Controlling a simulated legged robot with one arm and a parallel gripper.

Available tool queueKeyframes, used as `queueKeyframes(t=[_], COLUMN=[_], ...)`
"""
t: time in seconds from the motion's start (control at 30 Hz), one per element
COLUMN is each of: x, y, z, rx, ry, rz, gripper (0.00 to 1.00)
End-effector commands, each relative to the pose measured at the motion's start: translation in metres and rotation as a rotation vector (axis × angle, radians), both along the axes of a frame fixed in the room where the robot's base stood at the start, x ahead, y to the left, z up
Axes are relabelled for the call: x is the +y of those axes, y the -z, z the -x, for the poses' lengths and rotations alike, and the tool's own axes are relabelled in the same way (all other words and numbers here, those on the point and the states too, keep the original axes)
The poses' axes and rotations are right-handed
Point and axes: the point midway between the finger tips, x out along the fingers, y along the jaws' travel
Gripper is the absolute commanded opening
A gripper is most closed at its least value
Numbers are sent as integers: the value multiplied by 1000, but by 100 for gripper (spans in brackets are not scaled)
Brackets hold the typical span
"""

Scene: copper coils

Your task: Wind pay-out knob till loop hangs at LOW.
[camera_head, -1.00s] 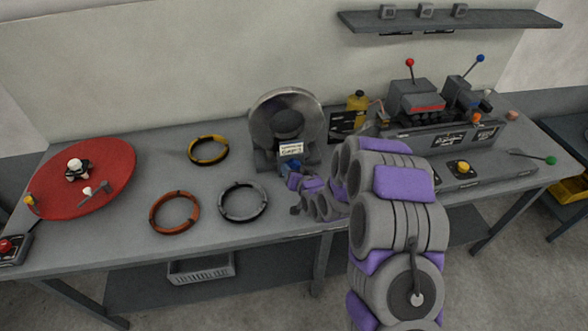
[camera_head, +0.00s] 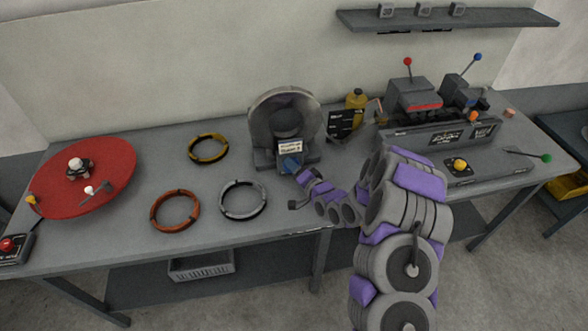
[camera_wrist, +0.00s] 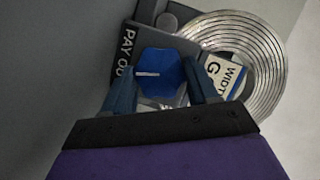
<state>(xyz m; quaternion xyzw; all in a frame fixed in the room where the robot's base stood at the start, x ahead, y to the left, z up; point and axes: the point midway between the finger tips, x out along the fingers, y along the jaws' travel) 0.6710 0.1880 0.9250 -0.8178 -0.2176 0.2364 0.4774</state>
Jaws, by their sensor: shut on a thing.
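The blue pay-out knob (camera_head: 290,164) sits at the front of a grey stand holding a round metal coil (camera_head: 285,115). In the wrist view the faceted knob (camera_wrist: 162,72) bears a pale line and sits beside a "PAY OU..." label, partly cut off. My gripper (camera_wrist: 160,92) has one finger on each side of the knob and is shut on it. In the head view my gripper (camera_head: 298,172) is at the front of the stand, small and partly merged with the knob. I cannot make out a hanging loop or a LOW mark.
A white label card (camera_head: 289,147) stands just above the knob. Yellow (camera_head: 208,137), orange (camera_head: 175,197) and grey (camera_head: 265,204) rings lie to the left, with a red turntable (camera_head: 80,205) beyond. A lever machine (camera_head: 415,98) stands to the right.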

Motion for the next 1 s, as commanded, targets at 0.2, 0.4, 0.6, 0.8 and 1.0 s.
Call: queueKeyframes(t=[0.2,0.4,0.6,0.8,1.0], x=[-2,-2,-3,-1,0], y=[2,2,2,2,1], z=[0,0,0,0,0], rx=[10,10,10,10,9], ry=[4,5,5,4,3], rz=[-22,-24,-23,-22,-21], gripper=[28,28,64,83,84])
